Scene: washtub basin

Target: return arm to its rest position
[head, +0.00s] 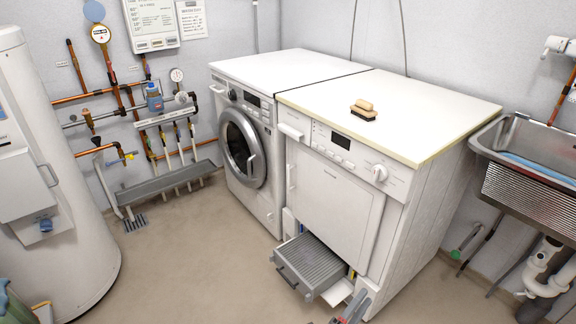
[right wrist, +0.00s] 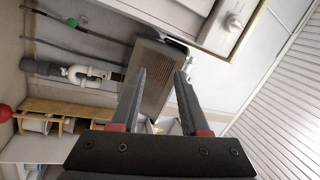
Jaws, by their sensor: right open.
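My right gripper (head: 350,308) shows at the bottom edge of the head view, in front of the right-hand white machine and close to its lower right corner. In the right wrist view my right gripper (right wrist: 160,72) has its two dark fingers apart. Nothing is held between them. Most of my right arm is out of the head view. My left gripper is not in view.
A white washer (head: 222,72) and a second white machine (head: 440,125) stand side by side. A grey drawer (head: 310,265) is pulled out low down. A brush (head: 364,106) lies on top. A metal sink (head: 525,195) is at right. The floor (head: 190,270) is clear at centre-left.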

